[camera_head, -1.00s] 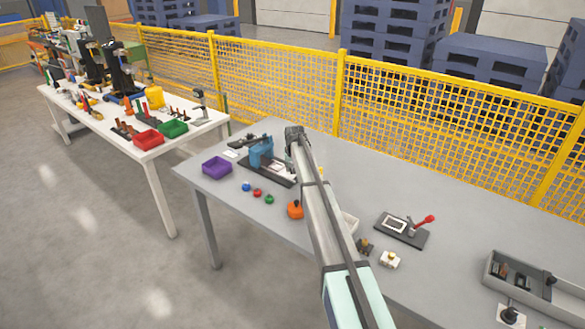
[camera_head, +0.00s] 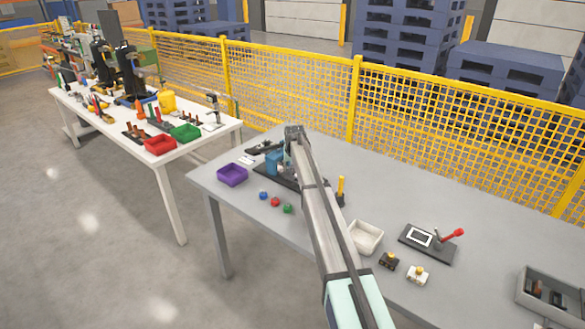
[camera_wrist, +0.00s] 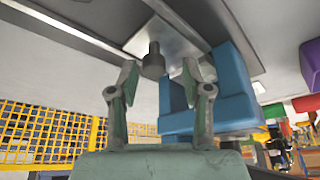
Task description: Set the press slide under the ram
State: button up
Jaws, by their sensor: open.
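The blue press (camera_head: 272,163) stands at the far left of the grey table, partly hidden by my arm; its blue frame (camera_wrist: 232,85) fills the right of the wrist view. A silvery plate (camera_wrist: 182,45) with a dark round knob (camera_wrist: 153,62), seemingly the press slide, lies on the press's dark base beside the blue frame. My gripper (camera_wrist: 158,76) is open, with its fingertips on either side of the knob and gaps visible. In the head view, the fingers and slide are hidden by my arm. I cannot tell the ram apart.
A purple bin (camera_head: 232,175) and small blue, red and green knobs (camera_head: 275,202) lie left of my arm. A yellow-handled tool (camera_head: 341,190), a white tray (camera_head: 366,237) and a black plate with a red lever (camera_head: 428,244) are to the right. A yellow fence (camera_head: 440,120) stands behind.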

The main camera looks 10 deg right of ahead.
jog(key=shift+s, duration=0.1)
jog(key=v, duration=1.2)
